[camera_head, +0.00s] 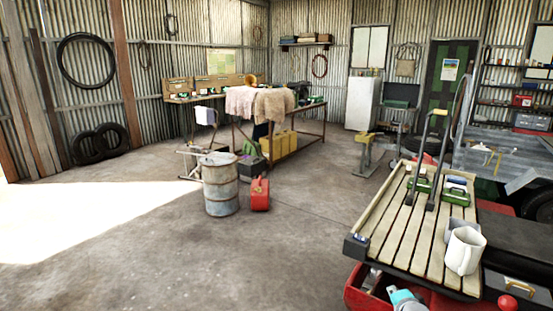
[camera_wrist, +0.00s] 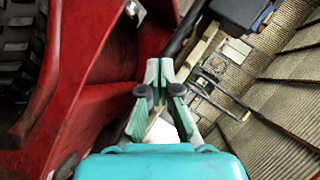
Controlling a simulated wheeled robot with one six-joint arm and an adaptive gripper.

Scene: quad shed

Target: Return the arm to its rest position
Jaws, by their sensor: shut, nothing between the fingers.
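My gripper (camera_wrist: 163,68) shows in the wrist view with its pale green fingers together, shut and empty. Red bodywork (camera_wrist: 95,85) fills the left of that view beside the fingers; I cannot tell how wide the gap between them is. In the head view, a teal and grey piece of my arm (camera_head: 405,300) shows at the bottom edge, below the slatted wooden rack (camera_head: 392,232). The rest of the arm is out of view there.
A white mug (camera_head: 465,250) and green items (camera_head: 456,196) sit on the slatted rack. A rusty drum (camera_head: 220,188) and a red can (camera_head: 260,194) stand on the floor. A cloth-draped bench (camera_head: 322,112) stands behind. The concrete floor at centre is clear.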

